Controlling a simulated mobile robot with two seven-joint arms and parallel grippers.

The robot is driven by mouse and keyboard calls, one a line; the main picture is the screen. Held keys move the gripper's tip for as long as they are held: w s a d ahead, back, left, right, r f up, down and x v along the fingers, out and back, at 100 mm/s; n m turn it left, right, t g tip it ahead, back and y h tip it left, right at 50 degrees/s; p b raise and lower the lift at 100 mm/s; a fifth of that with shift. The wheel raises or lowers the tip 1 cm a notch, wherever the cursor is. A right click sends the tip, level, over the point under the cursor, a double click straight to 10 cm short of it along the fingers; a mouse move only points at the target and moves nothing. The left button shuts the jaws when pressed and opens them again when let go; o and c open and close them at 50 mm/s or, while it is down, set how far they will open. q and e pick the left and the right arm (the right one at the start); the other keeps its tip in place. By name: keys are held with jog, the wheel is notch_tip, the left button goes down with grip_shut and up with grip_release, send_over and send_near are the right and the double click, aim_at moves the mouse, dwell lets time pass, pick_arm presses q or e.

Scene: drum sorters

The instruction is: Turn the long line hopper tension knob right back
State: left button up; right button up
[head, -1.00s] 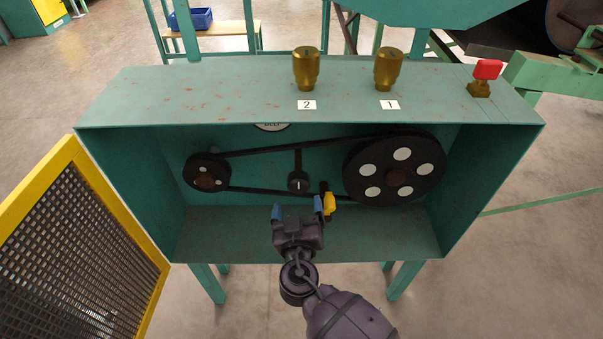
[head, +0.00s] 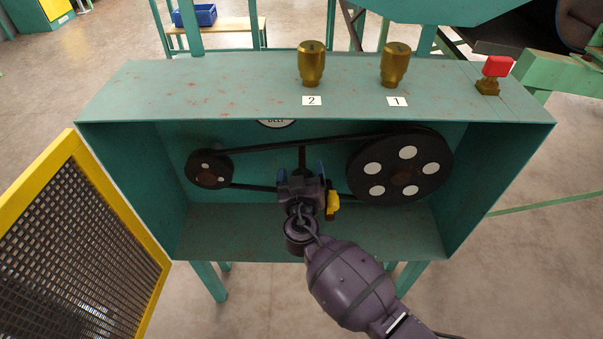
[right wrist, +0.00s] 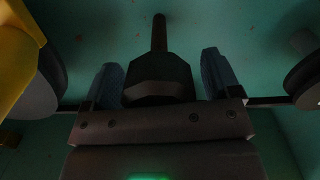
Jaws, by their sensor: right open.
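The dark tension knob sits at the back of the open green housing (head: 150,180), between the two belt pulleys. In the head view my right gripper hides it, and only its dark stem (head: 302,157) shows above. My right gripper (head: 301,172) is open, with its blue fingertips pointing into the housing. In the right wrist view the dark knob (right wrist: 160,82) lies between the two fingertips (right wrist: 161,80), with a small gap visible on the right side. I cannot tell whether the left finger touches it. The knob's white mark is hidden. My left gripper is not in view.
A yellow handle (head: 332,202) is close to the right of my gripper. A small pulley (head: 209,169) and a large pulley (head: 428,172) flank it, joined by a belt. A yellow mesh guard (head: 70,240) swings out left.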

jog(key=shift+c, duration=0.3)
jog(key=c, duration=0.9)
jog(key=shift+o, duration=0.2)
jog(key=shift+f, duration=0.1)
jog(key=shift+f+n+b, duration=0.1)
jog(key=shift+n+b, duration=0.25)
jog(key=shift+n, duration=0.65)
jog(key=shift+a+n+b, duration=0.15)
jog(key=shift+n+b, duration=0.2)
jog(key=shift+n, duration=2.05)
jog(key=o, duration=0.9)
